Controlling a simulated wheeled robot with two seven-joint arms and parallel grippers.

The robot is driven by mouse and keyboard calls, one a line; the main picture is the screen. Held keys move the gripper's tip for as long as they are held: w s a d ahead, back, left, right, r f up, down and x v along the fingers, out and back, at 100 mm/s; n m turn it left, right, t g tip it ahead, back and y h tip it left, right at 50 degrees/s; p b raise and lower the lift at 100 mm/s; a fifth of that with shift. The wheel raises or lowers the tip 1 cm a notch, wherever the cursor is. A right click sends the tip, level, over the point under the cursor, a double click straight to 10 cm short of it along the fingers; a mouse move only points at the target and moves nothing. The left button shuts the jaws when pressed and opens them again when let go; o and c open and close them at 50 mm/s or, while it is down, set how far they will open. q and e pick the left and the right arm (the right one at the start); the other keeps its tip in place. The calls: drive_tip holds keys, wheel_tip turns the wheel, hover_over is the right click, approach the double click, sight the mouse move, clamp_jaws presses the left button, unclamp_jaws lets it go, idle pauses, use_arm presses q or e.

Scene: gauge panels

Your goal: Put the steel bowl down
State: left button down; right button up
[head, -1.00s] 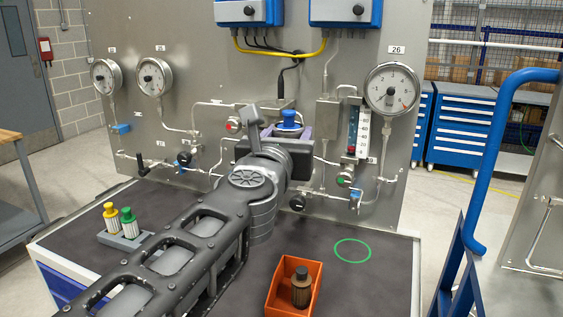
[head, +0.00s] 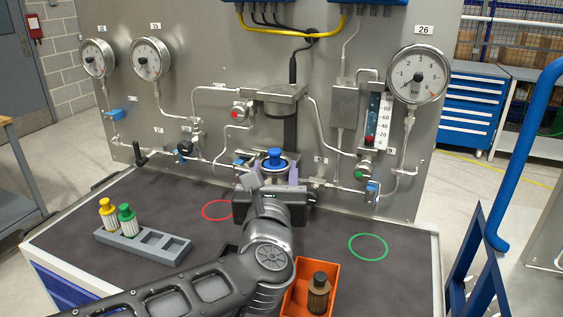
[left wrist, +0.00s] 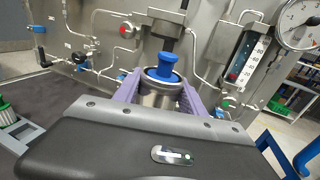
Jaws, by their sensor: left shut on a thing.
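The steel bowl (left wrist: 160,101) is between the purple fingers of my left gripper (left wrist: 160,92), which is shut on it. A blue spool-shaped part (left wrist: 166,66) stands up out of the bowl's mouth. In the head view the blue part (head: 274,156) shows above my wrist, and only the bowl's rim (head: 256,158) shows; my gripper hides the rest. The bowl looks upright, in front of the panel and below the steel filter head (head: 276,94). Whether its base touches the bench cannot be seen. My right gripper is not in view.
The dark bench top (head: 180,200) has a red ring (head: 216,210), partly behind my gripper, and a clear green ring (head: 368,247). An orange bin (head: 326,295) holds a brown cartridge (head: 318,295). A grey rack (head: 140,245) holds yellow- and green-topped cartridges. Pipes and gauges line the panel.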

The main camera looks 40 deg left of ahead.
use_arm(q)
drive_tip(key=w+a+p, duration=0.1)
drive_tip(key=p, duration=0.1)
drive_tip(key=w+r+p, duration=0.1)
drive_tip(key=p, duration=0.1)
drive_tip(key=shift+w+a, duration=0.3)
drive_tip(key=shift+a, duration=0.1)
drive_tip(key=x, duration=1.1)
drive_tip(key=shift+f+p, duration=0.4)
drive_tip(key=shift+p+x, duration=0.55)
drive_tip(key=shift+x, duration=1.3)
drive_tip(key=shift+w+a+f, duration=0.1)
drive_tip(key=shift+w+f, duration=0.05)
drive_tip(key=shift+f, duration=0.7)
